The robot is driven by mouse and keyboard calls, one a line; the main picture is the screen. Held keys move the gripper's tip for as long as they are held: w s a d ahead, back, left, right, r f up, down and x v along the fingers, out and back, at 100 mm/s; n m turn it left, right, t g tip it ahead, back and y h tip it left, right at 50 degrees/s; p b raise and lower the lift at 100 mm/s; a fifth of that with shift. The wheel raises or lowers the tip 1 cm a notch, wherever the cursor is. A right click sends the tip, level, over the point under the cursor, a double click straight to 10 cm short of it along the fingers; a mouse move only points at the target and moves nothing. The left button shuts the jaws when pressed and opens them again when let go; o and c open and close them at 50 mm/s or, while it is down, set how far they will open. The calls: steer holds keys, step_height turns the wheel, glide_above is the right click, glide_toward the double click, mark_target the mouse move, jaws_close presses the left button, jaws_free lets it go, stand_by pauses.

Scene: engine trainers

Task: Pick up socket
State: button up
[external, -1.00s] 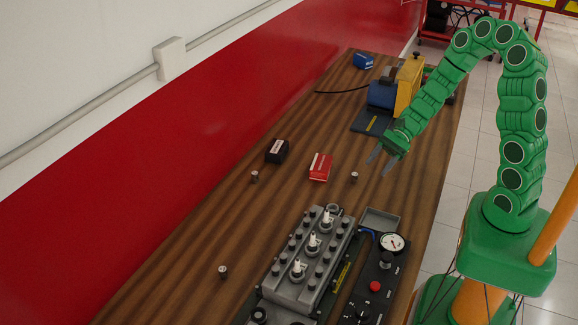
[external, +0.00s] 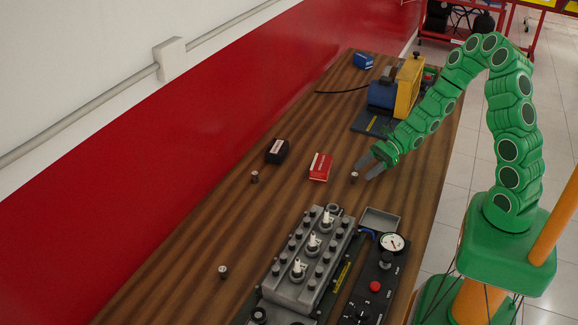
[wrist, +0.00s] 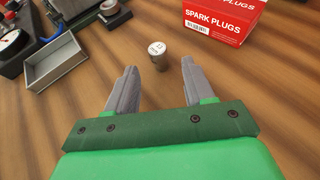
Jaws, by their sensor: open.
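A small metal socket (external: 354,176) stands upright on the wooden table, right of the red spark plug box. Two similar small cylinders stand elsewhere, one near the black box (external: 255,176) and one left of the engine block (external: 223,271).
The red spark plug box (external: 320,167) stands left of the socket. A grey tray (external: 381,220), a gauge panel (external: 378,275) and an engine block (external: 310,260) stand nearer the camera. A black box (external: 277,151) and a blue and yellow machine (external: 395,92) are farther back.

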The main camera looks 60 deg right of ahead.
mark_target(357, 174)
steer(key=shift+r+x, duration=0.15)
steer(key=shift+x, duration=0.75)
steer(key=shift+r+x, duration=0.15)
steer(key=shift+x, duration=1.7)
jaws_close()
